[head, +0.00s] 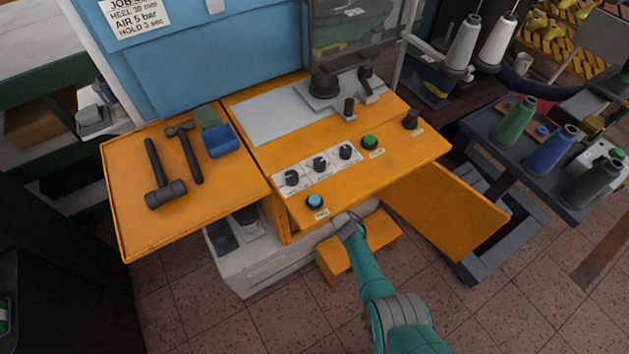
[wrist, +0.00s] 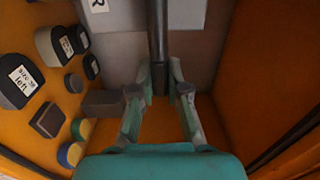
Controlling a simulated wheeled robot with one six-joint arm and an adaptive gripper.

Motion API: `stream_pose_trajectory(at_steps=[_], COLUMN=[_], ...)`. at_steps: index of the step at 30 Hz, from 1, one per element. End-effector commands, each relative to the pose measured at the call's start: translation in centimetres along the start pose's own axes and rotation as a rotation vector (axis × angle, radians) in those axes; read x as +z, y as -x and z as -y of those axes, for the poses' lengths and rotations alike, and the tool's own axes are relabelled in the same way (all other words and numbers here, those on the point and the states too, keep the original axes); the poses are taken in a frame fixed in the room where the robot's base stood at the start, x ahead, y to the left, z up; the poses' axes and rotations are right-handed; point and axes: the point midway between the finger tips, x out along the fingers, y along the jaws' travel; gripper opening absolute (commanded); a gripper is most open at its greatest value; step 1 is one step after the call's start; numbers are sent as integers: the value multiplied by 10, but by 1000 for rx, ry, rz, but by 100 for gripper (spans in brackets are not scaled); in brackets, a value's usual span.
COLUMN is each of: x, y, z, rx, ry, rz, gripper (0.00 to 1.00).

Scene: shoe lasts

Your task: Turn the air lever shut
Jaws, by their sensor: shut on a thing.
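My gripper (wrist: 162,88) is inside the orange cabinet in the wrist view. Its two fingers stand on either side of a dark upright bar (wrist: 160,35) and are shut on its lower end. The bar looks like the air lever, but its pivot does not show and I cannot tell its angle to any pipe. In the head view my arm reaches in under the worktop, and the worktop hides the gripper and the lever.
The open cabinet door (head: 452,212) stands right of my arm. The worktop (head: 420,150) with knobs is overhead. An orange step (head: 335,262) stands below.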

Motion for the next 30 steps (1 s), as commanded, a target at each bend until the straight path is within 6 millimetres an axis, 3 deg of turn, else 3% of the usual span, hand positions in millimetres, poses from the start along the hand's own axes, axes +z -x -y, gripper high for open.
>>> stream_pose_trajectory(at_steps=[16, 17, 20, 30], x=[0, 0, 0, 0], y=[0, 0, 0, 1], z=[-2, -2, -2, -2], rx=[0, 0, 0, 0], ry=[-27, -27, -27, -26], rz=[-1, -1, -1, 0], gripper=[0, 17, 41, 41])
